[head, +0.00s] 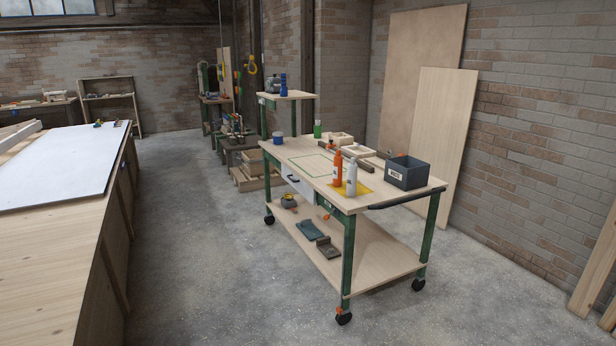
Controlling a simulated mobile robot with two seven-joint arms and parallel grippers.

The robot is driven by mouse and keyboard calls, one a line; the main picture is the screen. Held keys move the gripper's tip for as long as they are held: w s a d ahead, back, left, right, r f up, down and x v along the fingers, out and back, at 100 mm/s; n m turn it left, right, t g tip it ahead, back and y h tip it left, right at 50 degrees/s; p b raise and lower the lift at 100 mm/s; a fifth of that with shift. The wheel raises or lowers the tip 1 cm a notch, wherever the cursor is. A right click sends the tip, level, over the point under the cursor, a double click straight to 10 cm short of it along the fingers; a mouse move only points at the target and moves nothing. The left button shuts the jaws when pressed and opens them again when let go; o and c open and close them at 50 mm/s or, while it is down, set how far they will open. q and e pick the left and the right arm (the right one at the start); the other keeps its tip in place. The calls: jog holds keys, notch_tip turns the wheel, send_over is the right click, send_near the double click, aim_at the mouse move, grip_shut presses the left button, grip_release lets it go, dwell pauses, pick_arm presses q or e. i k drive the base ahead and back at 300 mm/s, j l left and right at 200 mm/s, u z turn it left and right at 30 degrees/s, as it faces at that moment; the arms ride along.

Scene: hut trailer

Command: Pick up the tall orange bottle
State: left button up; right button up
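The tall orange bottle (338,169) stands upright on the top of a wheeled workbench cart (300,150), near its front edge. A white bottle (351,178) stands just to its right. Both are on or beside a yellow sheet (364,188). Neither of my grippers is in view.
A dark grey bin (407,172) sits at the cart's right end, with wooden trays (355,152), a green bottle (317,129) and a blue container (278,138) behind. A long wooden table (45,260) stands at left. Concrete floor (200,250) between them is clear.

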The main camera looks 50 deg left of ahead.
aim_at(338, 160)
jog(key=u, duration=1.6)
jog(key=i+l+u, duration=0.1)
jog(key=i+u, duration=0.15)
jog(key=u, duration=0.25)
jog(key=i+l+u, duration=0.2)
jog(key=u, duration=0.25)
jog(key=i+l+u, duration=0.4)
jog(key=l, duration=0.45)
jog(key=i+l, duration=0.2)
jog(key=l, duration=0.15)
jog(key=i+l, duration=0.2)
jog(key=l, duration=0.15)
jog(key=i+l+u, duration=0.1)
jog(key=i+l, duration=0.25)
jog(key=l, duration=0.35)
jog(key=i+l+u, duration=0.1)
jog(key=l, duration=0.25)
jog(key=i, duration=0.1)
